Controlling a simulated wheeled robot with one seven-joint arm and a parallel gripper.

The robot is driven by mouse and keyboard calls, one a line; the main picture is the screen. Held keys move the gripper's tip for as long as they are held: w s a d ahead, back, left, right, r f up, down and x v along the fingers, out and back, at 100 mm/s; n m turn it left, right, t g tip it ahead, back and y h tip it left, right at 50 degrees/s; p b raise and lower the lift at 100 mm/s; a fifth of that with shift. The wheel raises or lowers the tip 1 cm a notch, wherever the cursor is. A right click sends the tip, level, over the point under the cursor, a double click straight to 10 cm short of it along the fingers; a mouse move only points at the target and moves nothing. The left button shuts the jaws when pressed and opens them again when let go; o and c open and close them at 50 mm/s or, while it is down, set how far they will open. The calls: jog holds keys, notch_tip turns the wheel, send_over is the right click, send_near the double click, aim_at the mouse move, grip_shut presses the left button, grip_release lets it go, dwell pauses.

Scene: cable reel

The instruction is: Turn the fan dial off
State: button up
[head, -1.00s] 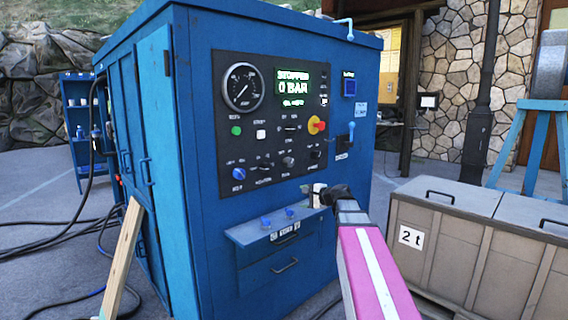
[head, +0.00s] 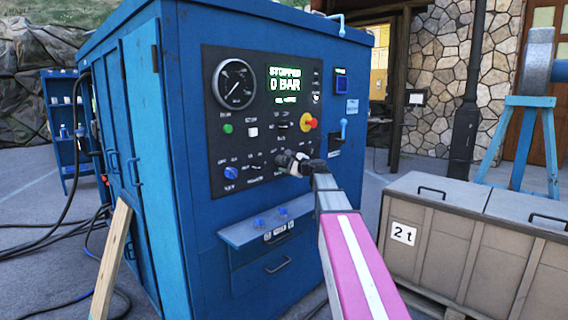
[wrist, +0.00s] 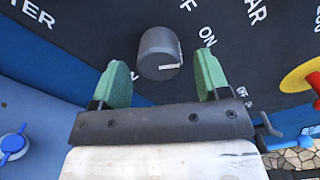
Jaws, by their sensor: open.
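The fan dial (wrist: 159,54) appears to be the dark round knob in the wrist view, with a pale pointer mark on its right side. Letters reading OFF and ON are printed on the black panel beyond it; the label on the near side is mostly hidden. My gripper (wrist: 157,80) is open, its two green fingertips just short of the knob, one to each side. They do not appear to touch it. In the head view my gripper (head: 287,160) is at the panel's lower right and covers the knob there.
The blue cabinet's control panel (head: 237,133) carries other knobs close by, including a blue one (head: 231,172) and a red-and-yellow stop button (head: 308,122). A shelf (head: 266,222) juts out below. Beige crates (head: 450,245) stand to the right.

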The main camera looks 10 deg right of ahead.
jog(key=shift+x, duration=0.8)
jog(key=shift+c, duration=0.3)
jog(key=c, duration=0.9)
jog(key=shift+o, duration=0.2)
jog(key=shift+n, duration=0.4)
jog(key=n, duration=0.5)
jog(key=shift+r, duration=0.1)
jog(key=n, duration=0.6)
